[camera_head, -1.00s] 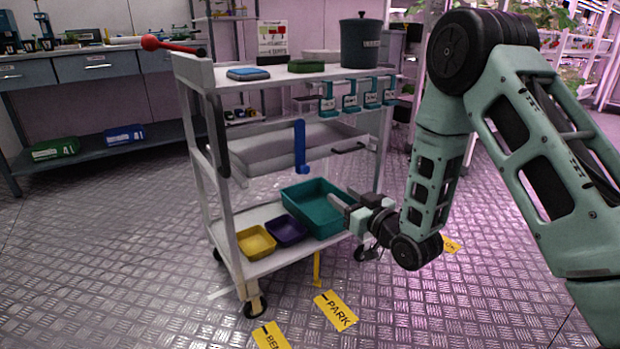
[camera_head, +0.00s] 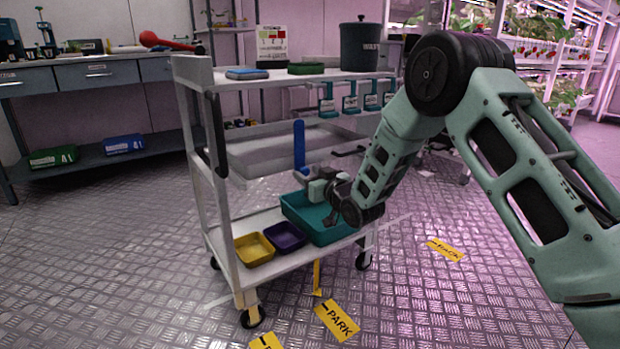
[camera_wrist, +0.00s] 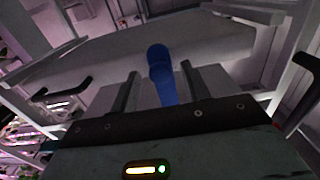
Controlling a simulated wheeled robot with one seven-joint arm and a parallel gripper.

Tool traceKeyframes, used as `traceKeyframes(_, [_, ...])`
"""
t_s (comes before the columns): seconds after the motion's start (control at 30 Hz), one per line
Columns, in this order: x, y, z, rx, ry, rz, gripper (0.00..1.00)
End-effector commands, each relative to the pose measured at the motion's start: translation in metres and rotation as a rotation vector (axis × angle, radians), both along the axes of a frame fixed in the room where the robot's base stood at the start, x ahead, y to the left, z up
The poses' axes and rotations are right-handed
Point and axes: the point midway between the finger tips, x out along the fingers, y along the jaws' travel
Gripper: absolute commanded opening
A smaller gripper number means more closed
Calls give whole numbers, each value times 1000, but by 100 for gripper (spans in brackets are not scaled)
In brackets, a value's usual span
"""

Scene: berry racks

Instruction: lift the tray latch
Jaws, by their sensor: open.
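The tray latch is a blue upright lever (camera_head: 299,145) at the front of the grey sliding tray (camera_head: 255,163) in the cart's middle level. In the wrist view the blue lever (camera_wrist: 161,75) stands between my two dark fingers. My gripper (camera_head: 309,180) is open, just at the latch's lower end, over the teal bin on the bottom shelf. In the wrist view my gripper (camera_wrist: 160,88) has a finger on each side of the lever with gaps. I cannot tell if either finger touches it. The lever's foot is hidden.
The teal bin (camera_head: 300,208), purple bin (camera_head: 286,237) and yellow bin (camera_head: 253,250) sit on the cart's bottom shelf. A dark handle (camera_head: 350,152) is right of the latch. Teal clips (camera_head: 350,102) hang under the top shelf. The floor in front is clear apart from yellow labels.

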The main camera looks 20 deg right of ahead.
Motion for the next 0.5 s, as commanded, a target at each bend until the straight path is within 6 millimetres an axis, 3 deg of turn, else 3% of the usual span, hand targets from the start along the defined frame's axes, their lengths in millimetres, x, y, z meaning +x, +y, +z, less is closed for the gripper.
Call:
traceKeyframes(0.2, [0, 0, 0, 0, 0, 0, 46])
traceKeyframes(0.37, [0, 0, 0, 0, 0, 0, 2])
traceKeyframes(0.5, [0, 0, 0, 1, 0, 0, 0])
